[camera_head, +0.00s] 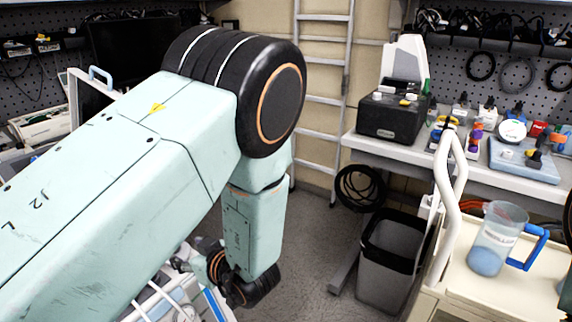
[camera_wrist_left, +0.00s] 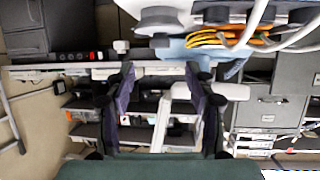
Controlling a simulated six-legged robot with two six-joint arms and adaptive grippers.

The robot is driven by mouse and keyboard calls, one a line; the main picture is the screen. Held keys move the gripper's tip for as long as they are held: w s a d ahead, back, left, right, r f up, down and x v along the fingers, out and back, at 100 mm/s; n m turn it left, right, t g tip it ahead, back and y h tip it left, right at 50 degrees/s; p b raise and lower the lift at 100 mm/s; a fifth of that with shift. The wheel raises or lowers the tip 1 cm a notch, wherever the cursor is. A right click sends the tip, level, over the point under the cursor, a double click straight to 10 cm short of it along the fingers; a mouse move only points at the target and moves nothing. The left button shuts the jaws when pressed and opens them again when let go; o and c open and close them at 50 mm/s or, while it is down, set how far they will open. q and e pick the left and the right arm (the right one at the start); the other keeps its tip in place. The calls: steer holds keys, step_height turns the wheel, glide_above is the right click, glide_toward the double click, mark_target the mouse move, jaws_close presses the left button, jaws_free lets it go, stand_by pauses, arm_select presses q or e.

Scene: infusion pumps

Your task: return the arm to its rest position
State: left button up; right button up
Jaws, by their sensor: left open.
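My left arm (camera_head: 130,185) fills the left half of the head view. It runs from the lower left up to a large black joint (camera_head: 275,100), and its forearm (camera_head: 250,235) hangs down from there. The dark wrist sits low beside a cart, and the gripper beyond it is mostly hidden. In the left wrist view my left gripper (camera_wrist_left: 160,75) shows two dark fingers spread apart with nothing held between them. Shelves and pale tubing show behind the fingers; their distance is unclear. My right gripper is not in view.
A grey bin (camera_head: 385,285) with a black liner stands right of the forearm. A cream cart (camera_head: 510,280) holds a jug (camera_head: 495,240) with a blue handle. A workbench (camera_head: 400,150) and a ladder (camera_head: 322,100) stand behind. Some floor (camera_head: 310,250) is clear between forearm and bin.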

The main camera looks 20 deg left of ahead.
arm_select(q)
steer(key=s+d+f+m+h, duration=0.3)
steer(key=f+m+h, duration=0.1)
steer(key=f+m, duration=0.1)
steer(key=s+d+f+m+h, duration=0.3)
steer(key=f+m, duration=0.1)
steer(key=f, duration=0.2)
steer(key=s+d+f+m+g+h, duration=0.2)
steer(key=s+d+f, duration=0.1)
steer(key=s, duration=0.8)
steer(key=s+d+f+m+g+h, duration=0.1)
steer(key=s+d+f+g+h, duration=0.2)
steer(key=s, duration=0.7)
steer(key=shift+s+f+m, duration=0.2)
steer(key=shift+s+m, duration=0.15)
steer(key=shift+m, duration=0.05)
steer(key=shift+d, duration=0.1)
